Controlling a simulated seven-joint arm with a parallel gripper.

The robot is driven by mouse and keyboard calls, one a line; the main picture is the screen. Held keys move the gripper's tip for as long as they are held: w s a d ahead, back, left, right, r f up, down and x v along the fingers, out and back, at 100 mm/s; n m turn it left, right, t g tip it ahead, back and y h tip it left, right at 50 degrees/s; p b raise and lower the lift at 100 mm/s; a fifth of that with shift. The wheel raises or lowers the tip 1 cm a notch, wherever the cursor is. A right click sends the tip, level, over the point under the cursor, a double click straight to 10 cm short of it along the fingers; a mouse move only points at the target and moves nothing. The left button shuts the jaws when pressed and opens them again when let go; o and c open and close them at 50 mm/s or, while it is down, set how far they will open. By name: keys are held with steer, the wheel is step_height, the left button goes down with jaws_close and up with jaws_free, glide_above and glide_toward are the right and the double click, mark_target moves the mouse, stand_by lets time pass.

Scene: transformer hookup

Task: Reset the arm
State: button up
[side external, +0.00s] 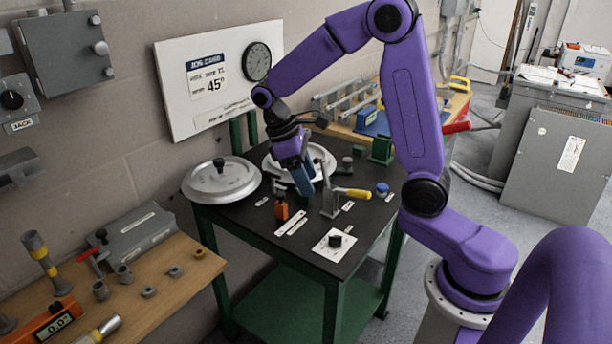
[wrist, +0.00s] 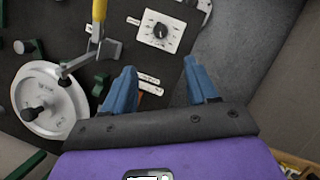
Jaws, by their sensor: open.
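My gripper (side external: 304,188) is over the black-topped bench (side external: 262,232), pointing down, with its blue fingers above the panel. In the wrist view my gripper (wrist: 160,78) has its two blue fingers spread apart, with nothing held between them. A small orange part (side external: 281,211) stands just left of and below the fingers in the side view. A lever with a yellow handle (side external: 352,193) is just to their right; it also shows in the wrist view (wrist: 98,14). My arm is bent, reaching left from its base.
A black knob (side external: 335,240) on a white dial plate sits near the bench's front corner. A grey handwheel (side external: 222,181) is at the left, and another disc (side external: 321,160) lies behind my gripper. A blue button (side external: 382,188) is at the right. A wooden table (side external: 168,292) holds loose parts.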

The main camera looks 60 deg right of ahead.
steer(key=s+a+n+t+y, duration=0.1)
steer(key=s+a+n+t, duration=0.1)
steer(key=s, duration=0.8)
steer(key=s+a+r+n+t+y, duration=0.1)
steer(key=s+a+n, duration=0.3)
steer(key=s, duration=0.7)
steer(key=shift+s+a+n+t+y, duration=0.25)
steer(key=shift+a+n+t+y, duration=0.05)
steer(key=shift+a+t, duration=0.25)
